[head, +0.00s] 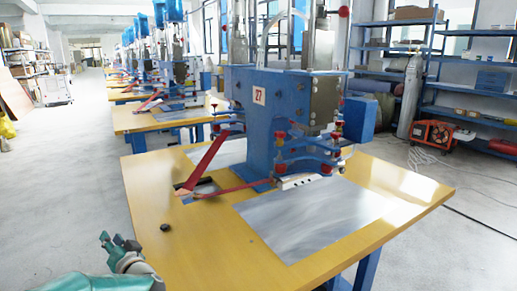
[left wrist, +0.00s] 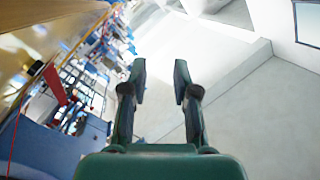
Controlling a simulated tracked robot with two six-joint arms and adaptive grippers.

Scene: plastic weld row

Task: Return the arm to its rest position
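My left gripper (head: 118,243) is at the lower left of the head view, short of the yellow table's near left edge. In the left wrist view its two dark green fingers (left wrist: 159,80) stand apart with nothing between them, so it is open and empty. That view is tilted and shows the ceiling, walls and the row of machines behind the fingers. My right gripper is not in either view.
The yellow table (head: 185,255) carries a blue welding machine (head: 300,105) marked 27 and a grey metal plate (head: 310,220). A small black knob (head: 165,228) sits near the table's left edge. Clear floor (head: 60,190) lies left. Shelves (head: 470,90) stand at right.

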